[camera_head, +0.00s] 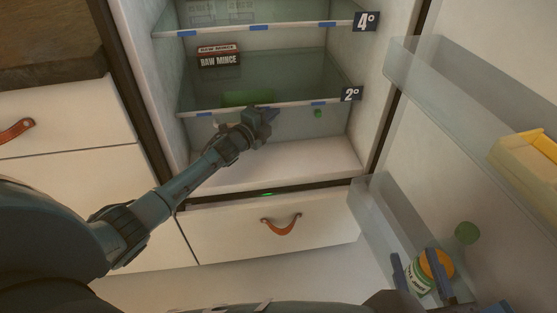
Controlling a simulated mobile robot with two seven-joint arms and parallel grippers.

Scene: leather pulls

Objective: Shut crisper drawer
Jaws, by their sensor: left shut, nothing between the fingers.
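The open fridge (280,175) has a pale compartment under its lower glass shelf (300,106), marked 2°. No separate crisper drawer is clear there; my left arm covers part of it. A white drawer front (225,235) with a brown leather pull (281,227) sits below the fridge floor; I cannot tell how far it stands out. My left gripper (264,117) is shut and empty, at the lower shelf's front edge and above the drawer. My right gripper (420,278) is at the lower right, fingers apart, in front of an orange-lidded jar (436,265).
A raw mince box (219,57) stands above the lower shelf. A small green round thing (318,113) shows under it. The open door on the right carries clear bins (375,205) and a yellow container (528,158). White cabinets (60,125) stand left.

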